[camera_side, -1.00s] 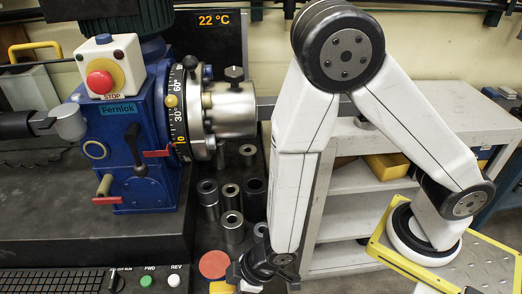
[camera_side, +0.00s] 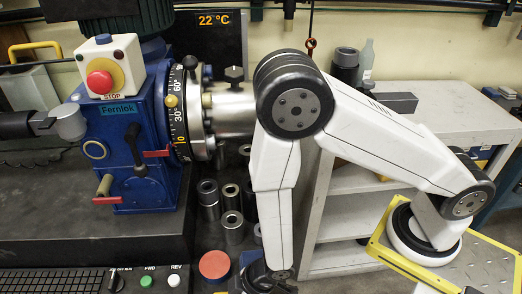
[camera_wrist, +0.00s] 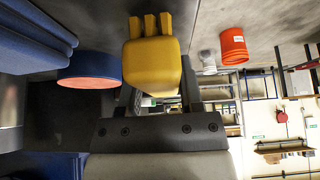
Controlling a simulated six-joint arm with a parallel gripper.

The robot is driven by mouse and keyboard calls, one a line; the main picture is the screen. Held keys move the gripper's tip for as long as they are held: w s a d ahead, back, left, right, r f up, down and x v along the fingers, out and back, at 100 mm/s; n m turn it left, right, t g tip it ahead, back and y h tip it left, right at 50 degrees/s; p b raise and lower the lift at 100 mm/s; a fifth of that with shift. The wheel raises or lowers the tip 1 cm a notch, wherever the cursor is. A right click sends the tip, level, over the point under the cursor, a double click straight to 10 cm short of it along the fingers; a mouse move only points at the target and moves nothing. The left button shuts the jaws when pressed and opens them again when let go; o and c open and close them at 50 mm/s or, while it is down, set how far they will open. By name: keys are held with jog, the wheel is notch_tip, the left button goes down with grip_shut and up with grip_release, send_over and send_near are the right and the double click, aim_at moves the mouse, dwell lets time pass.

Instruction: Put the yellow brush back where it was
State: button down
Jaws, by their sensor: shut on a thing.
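The yellow brush (camera_wrist: 155,62) is large in the middle of the wrist view, a blocky yellow body with three stubby prongs at its top end. My gripper (camera_wrist: 156,93) is shut on it, with a dark finger on either side. The fingertips are partly hidden behind the brush. In the side view only my wrist shows at the bottom edge; the fingers and the brush are out of frame. What lies directly beneath the brush cannot be told.
A round red-topped disc (camera_side: 214,265) lies left of my wrist; it also shows in the wrist view (camera_wrist: 92,70). Several dark metal sockets (camera_side: 232,225) stand behind it. The blue machine (camera_side: 135,150) is at left, a white shelf cart (camera_side: 350,205) behind my arm.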

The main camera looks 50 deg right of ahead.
jog(key=shift+f, duration=0.55)
jog(key=shift+f, duration=0.1)
jog(key=shift+c, duration=1.2)
grip_release()
jog(key=shift+v, duration=3.8)
